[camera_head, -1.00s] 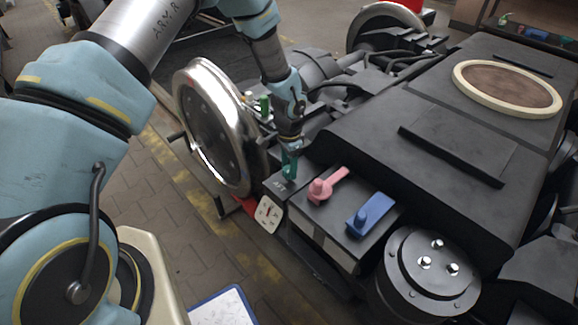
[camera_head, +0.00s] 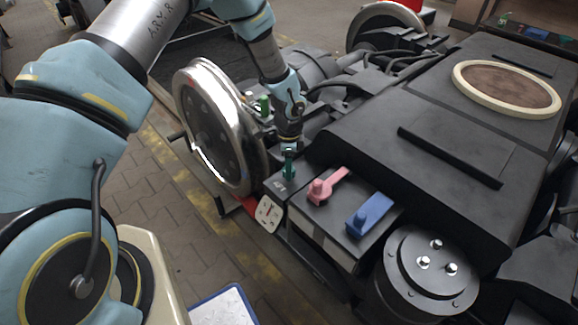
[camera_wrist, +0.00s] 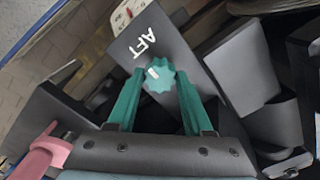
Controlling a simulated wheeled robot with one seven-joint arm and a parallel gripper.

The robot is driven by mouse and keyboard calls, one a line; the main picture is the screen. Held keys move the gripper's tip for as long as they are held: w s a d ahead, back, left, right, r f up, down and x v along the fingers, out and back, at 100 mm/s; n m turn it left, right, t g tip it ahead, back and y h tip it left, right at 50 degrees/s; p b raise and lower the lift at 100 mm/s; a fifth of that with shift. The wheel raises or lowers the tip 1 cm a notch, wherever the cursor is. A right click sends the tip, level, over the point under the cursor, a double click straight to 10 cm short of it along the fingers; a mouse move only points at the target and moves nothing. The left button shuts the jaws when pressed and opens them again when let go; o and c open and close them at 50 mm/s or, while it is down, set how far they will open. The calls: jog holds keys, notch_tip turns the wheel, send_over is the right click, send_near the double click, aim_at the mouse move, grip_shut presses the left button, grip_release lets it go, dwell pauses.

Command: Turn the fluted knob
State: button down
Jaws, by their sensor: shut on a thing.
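The fluted knob (camera_wrist: 159,78) is teal with a white mark on its face. It sits on a dark box (camera_wrist: 188,62) marked AFT. In the wrist view my gripper (camera_wrist: 161,82) has its two teal fingers on opposite sides of the knob, shut on it. In the head view my gripper (camera_head: 289,172) points down at the box's top, near its left end. There the fingers largely hide the knob.
A pink lever handle (camera_head: 327,186) and a blue one (camera_head: 370,214) stand on the adjoining box, right of my gripper. A large steel wheel (camera_head: 216,128) stands close on the left. A white dial plate (camera_head: 268,214) hangs at the box's front.

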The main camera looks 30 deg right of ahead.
dwell(0.3)
jog(key=shift+c, duration=1.5)
grip_release()
notch_tip(320, 180, up, 11)
jog(key=shift+f, duration=0.1)
